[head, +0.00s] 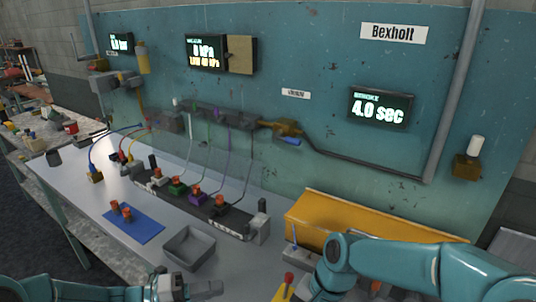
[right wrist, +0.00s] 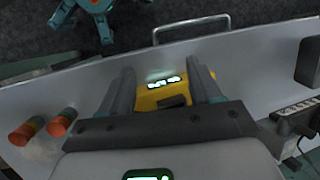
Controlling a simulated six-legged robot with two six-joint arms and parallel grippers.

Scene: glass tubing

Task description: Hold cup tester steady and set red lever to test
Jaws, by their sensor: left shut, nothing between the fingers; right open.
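The cup tester appears as a yellow block (head: 281,294) at the bottom edge of the head view, with the red lever (head: 289,278) standing up on it. In the right wrist view its yellow body (right wrist: 150,100) has a small lit display and a dark part on its face. My right gripper (right wrist: 162,72) is open, one finger on each side of the yellow body; I cannot tell whether they touch it. The red lever cannot be made out there. My left gripper (head: 212,288) is shut and empty at the bottom of the head view, left of the tester.
A grey open bin (head: 190,258) stands behind my left gripper. A blue mat (head: 142,232) with two reddish pieces lies farther left. A dark rail (head: 225,222) with several coloured blocks runs behind. A socket strip (head: 297,260) and yellow panel (head: 350,225) stand near the right arm.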

